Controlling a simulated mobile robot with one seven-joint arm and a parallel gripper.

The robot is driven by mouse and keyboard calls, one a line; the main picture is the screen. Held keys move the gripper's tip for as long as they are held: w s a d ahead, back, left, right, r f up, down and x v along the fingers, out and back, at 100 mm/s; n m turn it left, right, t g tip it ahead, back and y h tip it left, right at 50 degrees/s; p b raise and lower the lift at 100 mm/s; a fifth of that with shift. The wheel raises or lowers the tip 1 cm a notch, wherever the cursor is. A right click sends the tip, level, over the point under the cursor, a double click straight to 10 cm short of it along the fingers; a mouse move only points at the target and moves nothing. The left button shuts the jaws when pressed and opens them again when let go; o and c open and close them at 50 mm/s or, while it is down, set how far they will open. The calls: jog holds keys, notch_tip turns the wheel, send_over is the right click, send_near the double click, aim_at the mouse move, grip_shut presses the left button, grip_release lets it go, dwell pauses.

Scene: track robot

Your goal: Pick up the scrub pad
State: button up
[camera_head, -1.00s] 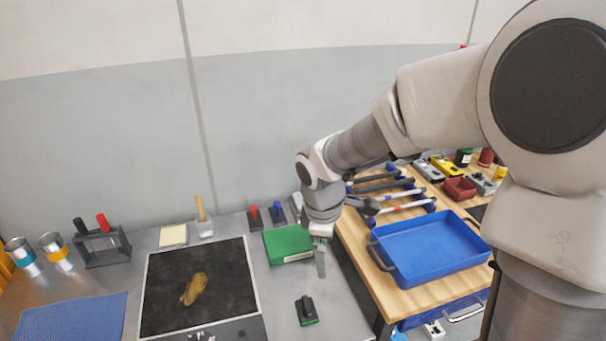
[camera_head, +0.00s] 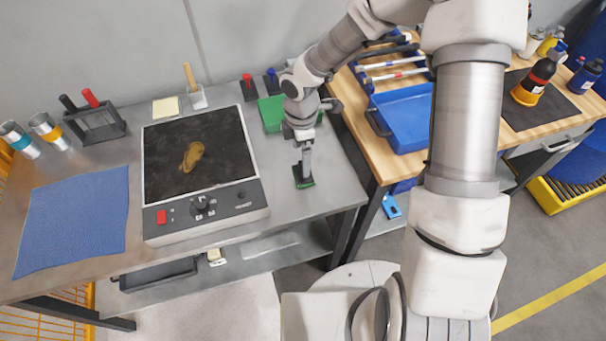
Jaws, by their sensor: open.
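The scrub pad (camera_head: 305,184), a small green pad with a black handle, lies on the steel bench to the right of the hot plate. My gripper (camera_head: 305,165) points down right over it, with its fingers at the pad's black handle. The gripper is open. It hides part of the handle, and I cannot tell whether the fingers touch it.
The hot plate (camera_head: 237,206) with a dark top and a brown lump stands to the left. A green box (camera_head: 269,113) is behind my gripper. A blue tray (camera_head: 411,134) sits on the wooden table at right. Bench around the pad is clear.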

jog(key=shift+w+d+f+b, duration=0.1)
jog(key=shift+f+b, duration=0.15)
jog(key=shift+f, duration=1.5)
jog(key=shift+w+d+f+b, duration=0.1)
jog(key=shift+f+b, duration=0.15)
jog(key=shift+f, duration=1.45)
jog(key=c, duration=1.1)
